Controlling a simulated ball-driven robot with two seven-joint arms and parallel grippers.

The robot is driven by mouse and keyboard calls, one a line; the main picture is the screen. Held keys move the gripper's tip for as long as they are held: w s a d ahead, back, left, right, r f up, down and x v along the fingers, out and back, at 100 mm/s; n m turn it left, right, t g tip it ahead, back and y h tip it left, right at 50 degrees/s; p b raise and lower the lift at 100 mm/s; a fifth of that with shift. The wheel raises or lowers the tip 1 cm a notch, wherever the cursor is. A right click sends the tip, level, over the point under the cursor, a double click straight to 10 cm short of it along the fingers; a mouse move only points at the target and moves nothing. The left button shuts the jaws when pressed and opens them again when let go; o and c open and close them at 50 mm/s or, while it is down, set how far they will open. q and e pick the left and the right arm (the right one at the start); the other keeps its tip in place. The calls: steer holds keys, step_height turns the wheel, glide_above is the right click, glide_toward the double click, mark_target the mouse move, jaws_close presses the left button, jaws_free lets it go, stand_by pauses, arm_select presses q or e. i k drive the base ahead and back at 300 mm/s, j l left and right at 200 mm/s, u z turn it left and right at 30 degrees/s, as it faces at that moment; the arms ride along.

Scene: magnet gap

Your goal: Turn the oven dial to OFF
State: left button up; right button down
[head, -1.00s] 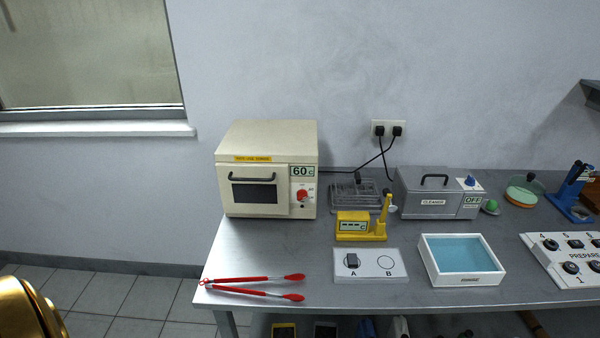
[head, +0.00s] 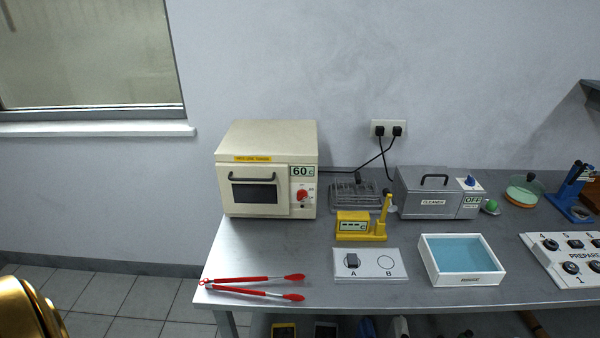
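A cream oven (head: 265,165) stands at the left end of the grey bench, its door shut. Its red dial (head: 302,196) is on the right side of the front, with small marks around it that I cannot read. A green display above the dial (head: 302,171) reads 60 C. Neither of my grippers shows in the head view. A gold rounded part at the lower left edge looks like part of my own body.
Red tongs (head: 255,281) lie at the bench's front left. A yellow device (head: 362,225), a white A/B plate (head: 367,266), a blue-bottomed tray (head: 461,261) and a grey cleaner (head: 438,192) stand to the right. Bare bench (head: 262,245) lies before the oven.

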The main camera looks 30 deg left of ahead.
mark_target(302, 194)
steer(key=u, duration=1.2)
